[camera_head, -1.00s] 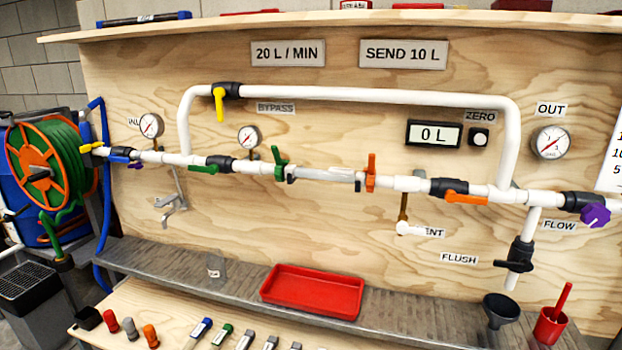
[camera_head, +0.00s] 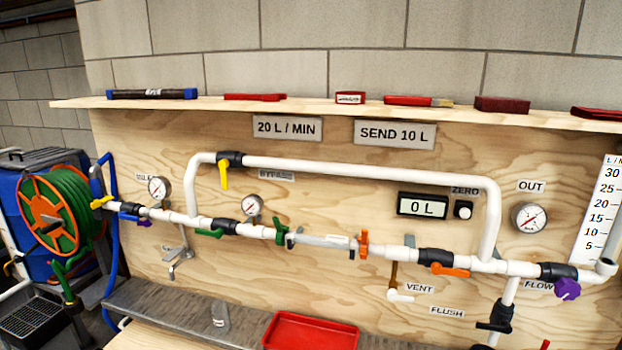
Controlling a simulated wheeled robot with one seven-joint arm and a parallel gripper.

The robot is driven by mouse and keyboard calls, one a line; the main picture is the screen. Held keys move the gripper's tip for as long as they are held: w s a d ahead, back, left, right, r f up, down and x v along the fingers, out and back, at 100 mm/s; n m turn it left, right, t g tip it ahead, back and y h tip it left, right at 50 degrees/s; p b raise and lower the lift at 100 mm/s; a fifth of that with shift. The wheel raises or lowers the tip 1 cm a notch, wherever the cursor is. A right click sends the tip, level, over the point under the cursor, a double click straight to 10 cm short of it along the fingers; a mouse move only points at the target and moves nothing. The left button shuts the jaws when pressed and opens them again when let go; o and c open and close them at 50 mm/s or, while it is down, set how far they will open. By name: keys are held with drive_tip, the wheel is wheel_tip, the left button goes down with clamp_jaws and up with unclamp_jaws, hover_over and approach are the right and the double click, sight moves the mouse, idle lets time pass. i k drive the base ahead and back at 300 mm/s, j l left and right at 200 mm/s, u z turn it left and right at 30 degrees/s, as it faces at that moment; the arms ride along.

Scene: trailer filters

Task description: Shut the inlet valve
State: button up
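A white pipe run (camera_head: 262,232) crosses the plywood board. A label near the left gauge is partly hidden and seems to read INLET (camera_head: 143,177). Right of that gauge, a black valve body (camera_head: 228,227) has a green handle (camera_head: 209,234) lying roughly along the pipe. Further left are a blue part (camera_head: 130,217) and a yellow handle (camera_head: 101,202) at the hose end. I cannot tell for sure which of these is the inlet valve. My gripper is not in view.
The bypass valve's yellow handle (camera_head: 224,175) hangs down, across its pipe. An orange handle (camera_head: 450,271) lies along the main pipe, right of the filter section (camera_head: 322,241). The display (camera_head: 423,206) reads 0 L. A red tray (camera_head: 310,332) sits below, and a hose reel (camera_head: 55,215) stands left.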

sight(122, 215)
drive_tip(key=i+j+u, duration=0.3)
drive_tip(key=j, duration=0.3)
drive_tip(key=i+j+u, duration=0.35)
drive_tip(key=j, duration=0.2)
drive_tip(key=i+j+u, duration=0.3)
drive_tip(key=j, duration=0.2)
